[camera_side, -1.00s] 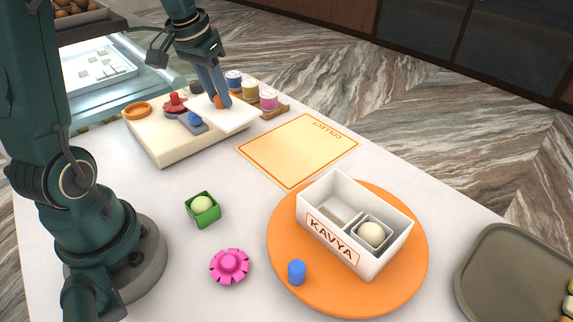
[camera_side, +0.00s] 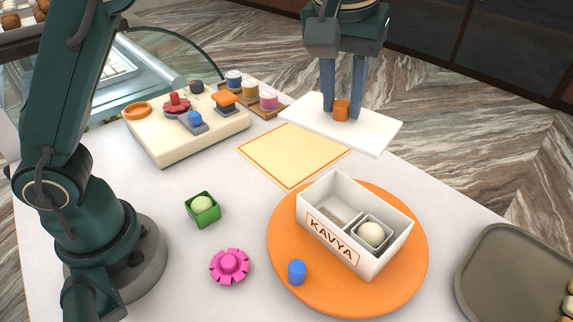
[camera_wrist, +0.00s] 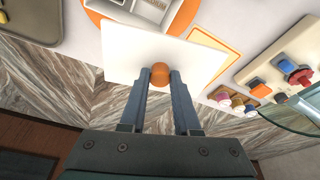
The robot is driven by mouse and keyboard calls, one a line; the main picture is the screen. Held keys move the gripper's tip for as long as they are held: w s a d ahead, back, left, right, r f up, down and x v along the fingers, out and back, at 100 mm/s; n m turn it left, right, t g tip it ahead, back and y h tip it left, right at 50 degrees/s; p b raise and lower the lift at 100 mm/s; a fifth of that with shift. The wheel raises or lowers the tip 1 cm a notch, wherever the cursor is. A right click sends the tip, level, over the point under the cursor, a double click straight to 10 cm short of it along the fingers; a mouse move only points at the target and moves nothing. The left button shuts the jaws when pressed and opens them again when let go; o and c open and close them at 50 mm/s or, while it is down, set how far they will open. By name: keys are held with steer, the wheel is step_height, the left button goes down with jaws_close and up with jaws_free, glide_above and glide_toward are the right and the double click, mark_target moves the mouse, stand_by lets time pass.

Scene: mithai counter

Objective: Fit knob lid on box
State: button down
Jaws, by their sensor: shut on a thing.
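The white lid (camera_side: 365,127) hangs level in the air beyond the box in the side view, with its orange knob (camera_side: 341,109) upright. My gripper (camera_side: 342,108) is shut on the knob. In the wrist view the lid (camera_wrist: 130,42) spreads beyond my fingertips, and the knob (camera_wrist: 160,74) sits between them. The white box (camera_side: 332,242) marked KAVYA stands open on the orange round board (camera_side: 285,222). It holds a cup with a pale round sweet (camera_side: 371,234) in its right compartment; a small label lies on the floor of the left one.
A blue knob (camera_side: 297,271) stands on the board's front left. A green cup (camera_side: 204,213) with a sweet and a pink flower-shaped piece (camera_side: 230,266) lie left of it. A cream block (camera_side: 177,147) holds several coloured pieces; a grey tray (camera_side: 500,285) is at right.

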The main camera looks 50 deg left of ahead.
mark_target(370, 149)
steer(key=d, duration=0.2)
steer(key=s+d+m, duration=0.1)
steer(key=d, duration=0.1)
steer(key=s+d+m, duration=0.1)
steer(key=d, duration=0.1)
steer(key=shift+s+d+f+h, duration=0.1)
steer(key=shift+s+f+h, duration=0.1)
steer(key=shift+s+h, duration=0.1)
steer(key=shift+s+d+f, duration=0.2)
steer(key=shift+d, duration=0.1)
steer(key=shift+f, duration=3.7)
steer(key=shift+f, duration=0.45)
steer(key=shift+f, duration=0.25)
steer(key=c, duration=0.6)
jaws_free()
steer(key=shift+o, duration=0.2)
